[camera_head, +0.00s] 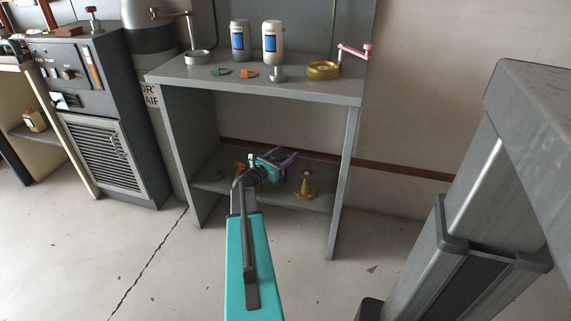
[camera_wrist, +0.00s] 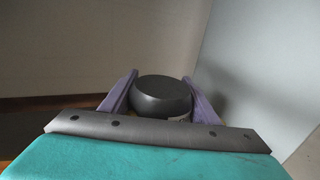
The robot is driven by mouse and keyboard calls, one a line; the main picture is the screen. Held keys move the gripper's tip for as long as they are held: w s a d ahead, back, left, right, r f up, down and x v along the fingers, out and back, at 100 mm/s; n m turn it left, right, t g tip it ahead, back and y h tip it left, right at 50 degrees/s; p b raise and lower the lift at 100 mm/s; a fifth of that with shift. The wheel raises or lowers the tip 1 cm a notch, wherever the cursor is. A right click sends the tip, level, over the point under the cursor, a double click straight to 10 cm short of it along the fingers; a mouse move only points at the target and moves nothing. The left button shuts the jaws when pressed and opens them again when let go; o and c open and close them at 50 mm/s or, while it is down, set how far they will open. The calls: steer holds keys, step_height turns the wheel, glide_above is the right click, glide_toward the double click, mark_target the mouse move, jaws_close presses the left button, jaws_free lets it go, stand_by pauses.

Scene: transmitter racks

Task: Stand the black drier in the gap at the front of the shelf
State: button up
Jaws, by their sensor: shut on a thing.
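The black drier (camera_wrist: 162,96) shows in the wrist view as a dark, round-topped body between the two purple fingers of my gripper (camera_wrist: 160,77). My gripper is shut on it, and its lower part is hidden. In the head view my gripper (camera_head: 279,159) reaches into the open space between the top and lower boards of the grey shelf unit (camera_head: 350,140). The drier is mostly hidden there behind the gripper. I cannot tell whether it touches the lower shelf (camera_head: 318,203). The gap at the front is not clearly visible.
A brass piece (camera_head: 306,185) stands on the lower shelf, right of my gripper; green and orange pieces lie left. A grey canister (camera_head: 240,42), a white canister (camera_head: 272,45) and a brass ring (camera_head: 323,70) stand on top. The shelf's side panels flank my arm.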

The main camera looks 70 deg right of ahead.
steer(key=shift+f+b, duration=0.8)
steer(key=shift+f, duration=1.8)
steer(key=o, duration=1.4)
steer(key=shift+w+a, duration=0.15)
steer(key=shift+a, duration=0.4)
steer(key=p+v, duration=0.2)
steer(key=v, duration=0.9)
steer(key=shift+p, duration=0.4)
steer(key=shift+d, duration=0.1)
